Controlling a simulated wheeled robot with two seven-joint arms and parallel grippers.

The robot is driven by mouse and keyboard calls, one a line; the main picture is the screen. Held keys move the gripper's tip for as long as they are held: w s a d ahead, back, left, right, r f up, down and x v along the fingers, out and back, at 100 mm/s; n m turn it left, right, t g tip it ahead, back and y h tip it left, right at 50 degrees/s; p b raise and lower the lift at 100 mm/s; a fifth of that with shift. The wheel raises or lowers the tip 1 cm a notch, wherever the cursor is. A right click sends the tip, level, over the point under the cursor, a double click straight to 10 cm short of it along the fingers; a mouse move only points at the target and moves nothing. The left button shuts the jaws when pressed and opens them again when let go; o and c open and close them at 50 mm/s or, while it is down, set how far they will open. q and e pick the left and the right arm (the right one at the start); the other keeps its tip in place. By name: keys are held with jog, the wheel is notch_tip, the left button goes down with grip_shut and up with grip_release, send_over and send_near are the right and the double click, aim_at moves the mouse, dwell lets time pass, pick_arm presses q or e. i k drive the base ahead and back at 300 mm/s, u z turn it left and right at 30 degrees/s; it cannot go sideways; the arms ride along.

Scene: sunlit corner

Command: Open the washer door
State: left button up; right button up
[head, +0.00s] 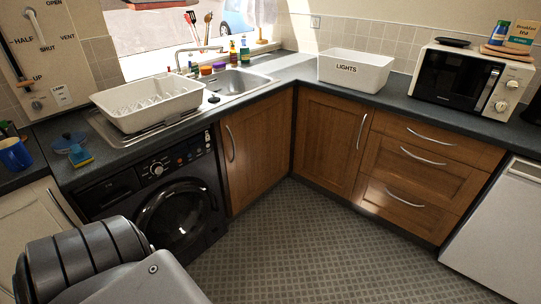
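The black washer (158,193) stands under the counter at the left, below the sink drainer. Its round door (172,215) has a silver ring and dark glass, and looks closed. The control panel with a dial (157,170) is above the door. A grey part of my own body covers the lower left of the view, close to the washer's lower left side. Neither of my grippers shows in the head view.
Wooden cupboards (257,150) and drawers (418,165) run right of the washer. A white appliance (500,225) stands at the far right. The tiled floor (300,240) in the middle is clear. A white dish rack (147,104) sits on the counter above the washer.

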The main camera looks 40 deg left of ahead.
aim_at(171, 219)
jog(key=z, duration=0.15)
jog(key=i, duration=1.65)
jog(key=u, duration=0.7)
jog(key=i, duration=0.9)
jog(key=u, duration=1.45)
jog(key=i, duration=0.45)
jog(key=u, duration=0.45)
